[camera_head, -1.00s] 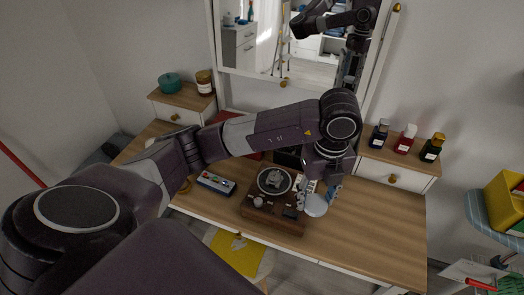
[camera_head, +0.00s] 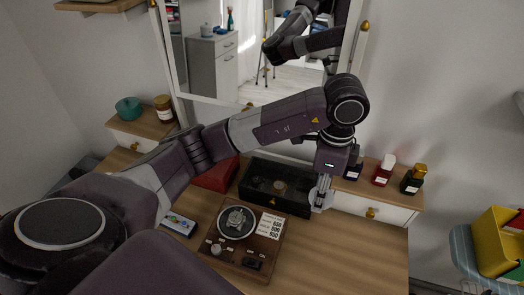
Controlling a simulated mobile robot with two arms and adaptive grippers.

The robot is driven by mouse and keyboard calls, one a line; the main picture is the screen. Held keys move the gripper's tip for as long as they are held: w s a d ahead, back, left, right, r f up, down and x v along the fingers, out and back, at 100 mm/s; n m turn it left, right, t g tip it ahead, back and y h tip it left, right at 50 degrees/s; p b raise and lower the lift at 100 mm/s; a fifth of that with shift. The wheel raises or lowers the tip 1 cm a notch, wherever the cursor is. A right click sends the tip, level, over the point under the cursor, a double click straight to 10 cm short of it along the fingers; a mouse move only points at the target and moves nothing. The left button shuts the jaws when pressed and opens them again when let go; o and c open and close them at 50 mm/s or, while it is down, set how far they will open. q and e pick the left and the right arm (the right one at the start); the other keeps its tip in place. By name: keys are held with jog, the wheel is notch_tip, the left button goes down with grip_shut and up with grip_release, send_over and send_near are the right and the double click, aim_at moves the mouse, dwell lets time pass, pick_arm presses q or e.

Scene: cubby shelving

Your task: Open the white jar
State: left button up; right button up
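My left gripper (camera_head: 322,197), at the end of the arm coming in from the left, points down at the right end of the black box. Its fingers appear closed on a white round piece (camera_head: 313,196), which shows on both sides of them. The fingers cover part of it, and I cannot tell whether it is the whole white jar or only its lid. No other white jar is clearly visible. My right gripper is not in view.
A wooden board with a round dial (camera_head: 236,222) stands on the desk (camera_head: 340,265), in front of the black box (camera_head: 262,188). Bottles, one of them red (camera_head: 383,171), stand on the right drawer unit. A teal pot (camera_head: 128,108) is at the left. The desk's right front is clear.

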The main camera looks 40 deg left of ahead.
pick_arm(q)
jog(key=shift+s+f, duration=0.15)
jog(key=shift+s, duration=0.45)
notch_tip(320, 180, down, 4)
jog(key=r, duration=0.1)
jog(key=p, duration=0.1)
send_over(307, 237)
notch_tip(307, 237, down, 5)
notch_tip(307, 237, down, 7)
jog(key=shift+s+r+p, duration=0.1)
jog(key=shift+r+p, duration=0.1)
jog(key=shift+p, duration=0.4)
notch_tip(307, 237, down, 5)
jog(key=shift+r+p, duration=0.15)
jog(key=shift+p, duration=0.15)
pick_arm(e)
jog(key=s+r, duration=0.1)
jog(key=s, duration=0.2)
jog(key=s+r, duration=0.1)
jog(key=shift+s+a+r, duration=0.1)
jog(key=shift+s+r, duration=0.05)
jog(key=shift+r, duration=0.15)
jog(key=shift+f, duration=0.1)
pick_arm(q)
jog(key=o, duration=1)
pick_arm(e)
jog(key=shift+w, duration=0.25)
